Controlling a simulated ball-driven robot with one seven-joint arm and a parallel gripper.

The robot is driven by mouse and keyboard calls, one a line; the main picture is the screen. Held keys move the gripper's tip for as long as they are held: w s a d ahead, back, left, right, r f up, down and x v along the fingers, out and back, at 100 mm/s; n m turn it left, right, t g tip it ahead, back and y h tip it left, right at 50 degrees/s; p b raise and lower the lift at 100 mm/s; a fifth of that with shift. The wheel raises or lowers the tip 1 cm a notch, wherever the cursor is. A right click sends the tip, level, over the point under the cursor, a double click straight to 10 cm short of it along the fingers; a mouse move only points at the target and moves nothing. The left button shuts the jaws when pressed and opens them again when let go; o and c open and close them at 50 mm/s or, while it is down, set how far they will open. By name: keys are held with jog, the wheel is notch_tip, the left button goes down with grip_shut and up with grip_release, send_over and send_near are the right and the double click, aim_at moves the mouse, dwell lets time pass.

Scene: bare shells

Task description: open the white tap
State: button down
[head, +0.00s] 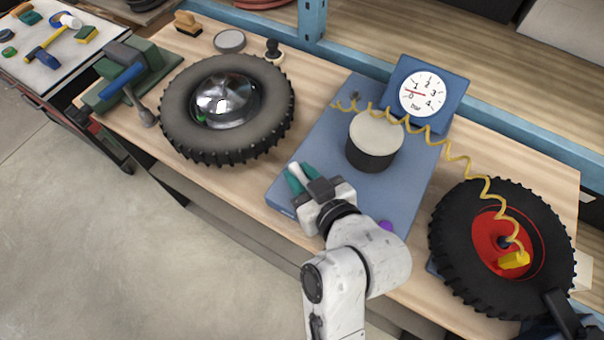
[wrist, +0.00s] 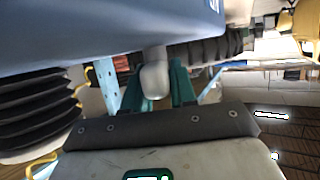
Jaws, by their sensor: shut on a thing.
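The white tap (head: 296,172) is at the front left of the blue compressor unit on the bench. My gripper (head: 299,180) reaches it from the front, with one green finger on each side, and is shut on it. In the wrist view the white tap (wrist: 154,76) shows as a rounded white handle between the green fingers of my gripper (wrist: 157,86), under the blue body. The fingers hide part of the tap in the head view. The gauge (head: 423,93) has its red needle near the low end of the scale.
A dark tyre with a silver hub (head: 228,107) lies left of the unit. A tyre with a red rim (head: 504,248) lies at the right, with a yellow coiled hose (head: 459,156) reaching it. A dark cylinder with a pale top (head: 374,143) stands on the unit.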

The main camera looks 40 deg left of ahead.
jog(key=c, duration=1)
grip_release()
jog(key=b+v, duration=0.2)
jog(key=v, duration=0.9)
jog(key=shift+w, duration=0.1)
jog(key=shift+a, duration=0.1)
